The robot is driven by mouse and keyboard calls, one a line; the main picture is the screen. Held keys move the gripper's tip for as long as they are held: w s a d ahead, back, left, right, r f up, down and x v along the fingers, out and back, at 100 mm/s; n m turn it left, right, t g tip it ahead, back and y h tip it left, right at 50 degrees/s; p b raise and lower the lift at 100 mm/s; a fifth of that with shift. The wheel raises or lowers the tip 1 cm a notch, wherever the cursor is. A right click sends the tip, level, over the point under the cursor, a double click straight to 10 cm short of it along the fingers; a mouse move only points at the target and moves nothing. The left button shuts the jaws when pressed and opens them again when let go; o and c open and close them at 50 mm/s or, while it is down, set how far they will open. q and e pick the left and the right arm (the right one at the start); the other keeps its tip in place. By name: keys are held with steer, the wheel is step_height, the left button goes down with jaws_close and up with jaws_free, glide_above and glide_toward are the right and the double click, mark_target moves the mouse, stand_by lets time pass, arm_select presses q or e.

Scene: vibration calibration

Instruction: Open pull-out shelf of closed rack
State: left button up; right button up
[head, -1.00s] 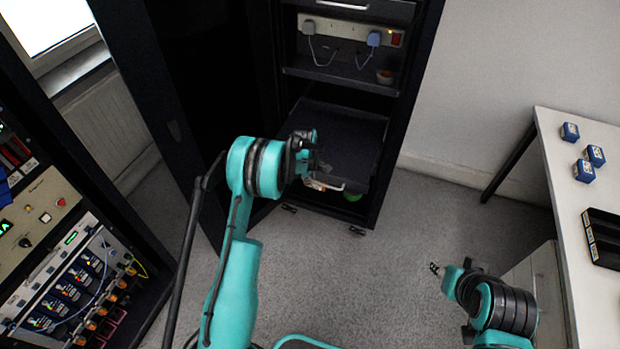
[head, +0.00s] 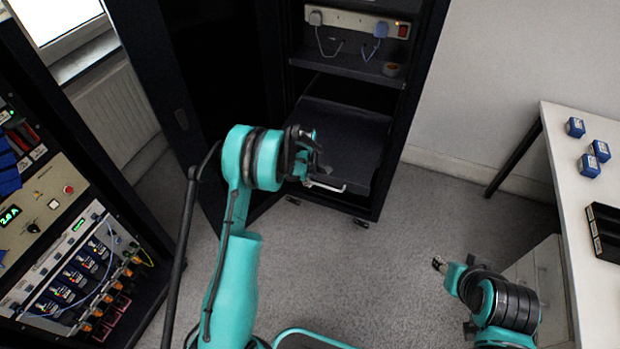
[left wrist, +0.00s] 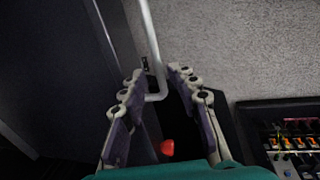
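The dark rack (head: 403,130) stands at the back with its door swung open to the left. Its dark pull-out shelf (head: 345,140) sticks out at the front, low in the rack. A pale bar handle (head: 328,187) is on the shelf's front edge. My left gripper (head: 312,166) is at this handle. In the left wrist view the handle (left wrist: 151,45) passes between the spread fingers of the left gripper (left wrist: 157,75), with gaps beside it. Contact with a finger is unclear. My right gripper (head: 438,264) is far from the rack, at lower right, too small to read.
The open door (head: 150,90) stands left of my left arm. An equipment rack (head: 50,200) is at left, a white table (head: 570,180) at right. Carpet in front is clear.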

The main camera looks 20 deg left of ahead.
arm_select(q)
step_height(320, 180, up, 12)
steer(key=s, duration=0.2)
steer(key=shift+s+f, duration=0.15)
steer(key=shift+f, duration=0.05)
stand_by(0.4)
steer(key=s+d+r+m+t, duration=0.1)
steer(key=s+d+r+m, duration=0.1)
steer(key=s+r+m, duration=0.35)
steer(key=s+d+r+m+t, duration=0.1)
steer(key=s+d+r+m, duration=0.2)
steer(key=s+r, duration=0.55)
steer(key=s+d+m+t, duration=0.2)
steer(key=s+m, duration=0.7)
steer(key=s, duration=0.6)
steer(key=shift+s+d+r+t, duration=0.3)
steer(key=shift+t, duration=0.2)
